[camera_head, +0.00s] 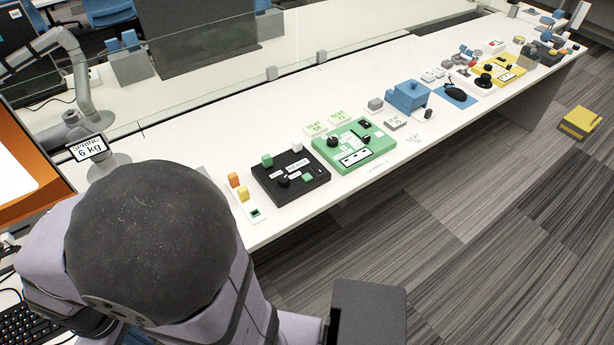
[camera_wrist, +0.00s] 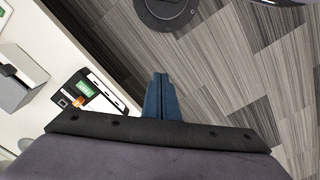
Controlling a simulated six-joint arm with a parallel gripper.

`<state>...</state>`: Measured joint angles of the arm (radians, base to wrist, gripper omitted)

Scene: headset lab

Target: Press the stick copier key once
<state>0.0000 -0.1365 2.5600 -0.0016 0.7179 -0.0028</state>
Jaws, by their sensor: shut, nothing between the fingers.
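My gripper (camera_wrist: 160,80) shows in the wrist view as two blue fingers closed together with nothing between them. It is over the carpet floor, to the right of the table edge and apart from everything on the table. In the head view a black box (camera_head: 287,194) with a green block and dark knobs sits on the near part of the table. A green box (camera_head: 349,143) with white panels and black knobs lies beyond it. No label that I can read says stick copier, so I cannot tell which device or key it is.
The long white table (camera_head: 204,160) runs to the far right. A white strip (camera_head: 247,206) with orange and yellow blocks lies near the black box. A blue box (camera_head: 408,96) stands farther along. In the wrist view, a black device (camera_wrist: 68,92) with a green panel is at the left.

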